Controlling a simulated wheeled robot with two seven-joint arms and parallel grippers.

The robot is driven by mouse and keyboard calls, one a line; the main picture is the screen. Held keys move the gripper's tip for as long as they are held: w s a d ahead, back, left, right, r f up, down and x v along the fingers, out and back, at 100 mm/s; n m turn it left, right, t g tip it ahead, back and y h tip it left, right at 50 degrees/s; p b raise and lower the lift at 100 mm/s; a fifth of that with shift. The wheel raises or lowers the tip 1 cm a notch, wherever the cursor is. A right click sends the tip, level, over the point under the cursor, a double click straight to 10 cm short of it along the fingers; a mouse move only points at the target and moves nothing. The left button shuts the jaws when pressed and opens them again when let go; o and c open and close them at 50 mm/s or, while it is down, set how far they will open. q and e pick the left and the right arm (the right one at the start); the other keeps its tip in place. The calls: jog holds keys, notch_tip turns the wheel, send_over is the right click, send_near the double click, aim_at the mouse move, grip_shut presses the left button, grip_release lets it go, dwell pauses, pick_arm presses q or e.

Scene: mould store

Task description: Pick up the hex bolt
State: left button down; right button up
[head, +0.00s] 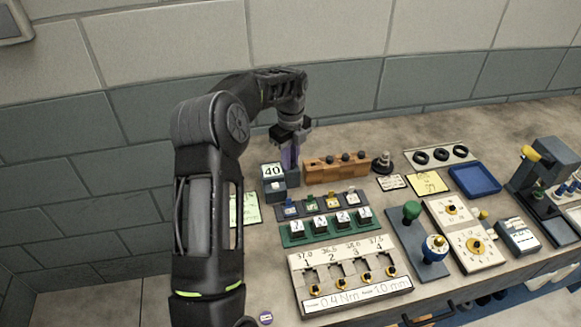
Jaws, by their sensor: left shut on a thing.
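My left gripper (290,158) points down at the back left of the bench, just above and behind the small block marked 40 (273,170). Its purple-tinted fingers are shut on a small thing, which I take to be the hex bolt. The fingers and the distance hide the bolt's shape, and I cannot tell whether it is clear of the grey-blue block (292,178) under the fingers. My right gripper is not in view.
An orange-brown rack (335,168) with dark knobs stands just right of the gripper. A dark stepped piece (381,163), a blue tray (474,180) and a numbered white panel (350,277) are farther right and in front. The wall is close behind.

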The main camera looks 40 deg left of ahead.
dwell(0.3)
pick_arm(q)
notch_tip(320, 180, up, 10)
dwell(0.5)
dwell(0.6)
